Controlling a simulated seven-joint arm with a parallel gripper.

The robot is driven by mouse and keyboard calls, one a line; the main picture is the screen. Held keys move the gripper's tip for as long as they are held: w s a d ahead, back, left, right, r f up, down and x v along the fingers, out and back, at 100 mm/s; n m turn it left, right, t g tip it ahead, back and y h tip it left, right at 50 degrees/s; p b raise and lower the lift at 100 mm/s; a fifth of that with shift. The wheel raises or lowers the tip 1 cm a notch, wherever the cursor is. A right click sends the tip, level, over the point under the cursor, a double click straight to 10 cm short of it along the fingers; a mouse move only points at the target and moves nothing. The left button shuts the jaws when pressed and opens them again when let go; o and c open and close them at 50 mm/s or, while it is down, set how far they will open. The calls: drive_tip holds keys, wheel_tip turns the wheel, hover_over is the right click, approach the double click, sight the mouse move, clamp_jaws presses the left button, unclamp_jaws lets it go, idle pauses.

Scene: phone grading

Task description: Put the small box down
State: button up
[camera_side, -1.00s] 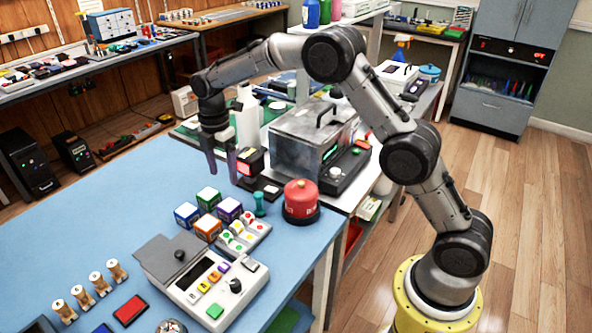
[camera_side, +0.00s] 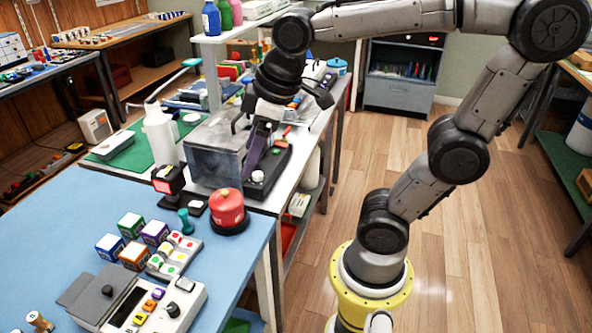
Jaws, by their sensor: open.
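Several small cube boxes stand close together on the blue table (camera_side: 60,215): a green one (camera_side: 131,225), a blue one (camera_side: 110,247), a purple one (camera_side: 155,233) and an orange one (camera_side: 134,257). I cannot tell which is the task's small box. My gripper (camera_side: 256,150) is open, with no box visible in it. It is at the clear-lidded machine (camera_side: 212,165), over or beside its right part, well behind the boxes. The arm hides part of the machine, and I cannot tell whether the fingers touch it.
A red round canister (camera_side: 228,208) and a small stand with a red screen (camera_side: 168,181) are at the table's back edge. A button pad (camera_side: 174,254) and a keypad console (camera_side: 140,303) are in front. A white bottle (camera_side: 160,135) stands left of the machine.

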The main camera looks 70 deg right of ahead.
drive_tip(key=s+f+m+t, duration=0.1)
drive_tip(key=s+f+m, duration=0.2)
drive_tip(key=s, duration=0.5)
drive_tip(key=shift+d+m, duration=0.15)
drive_tip(key=shift+m, duration=0.35)
